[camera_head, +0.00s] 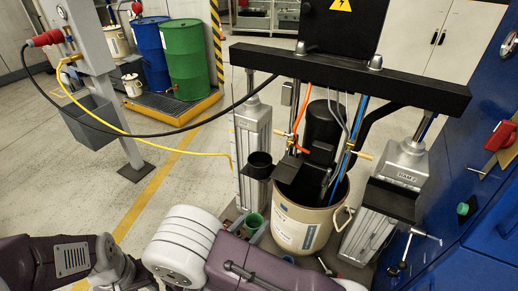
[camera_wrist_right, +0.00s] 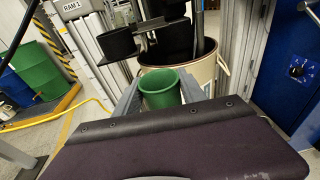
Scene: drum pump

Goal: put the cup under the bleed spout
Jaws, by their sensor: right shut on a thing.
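The green cup (camera_head: 253,222) is upright, low beside the beige drum (camera_head: 305,222), on its left in the head view. In the right wrist view the cup (camera_wrist_right: 160,88) sits between the two grey fingers of my right gripper (camera_wrist_right: 158,98), which is shut on it. The drum's rim stands just behind the cup there. A small grey fitting (camera_head: 325,184) hangs over the drum's open top; I cannot tell for certain whether it is the bleed spout. My left gripper is out of the head view; only its purple arm shows at lower left.
A black cup-shaped holder (camera_head: 258,165) juts from the left ram column (camera_head: 251,135), above the green cup. A right ram column (camera_head: 385,205) and a blue cabinet (camera_head: 465,200) close off the right. A black crossbeam (camera_head: 350,75) spans overhead. Open floor lies to the left.

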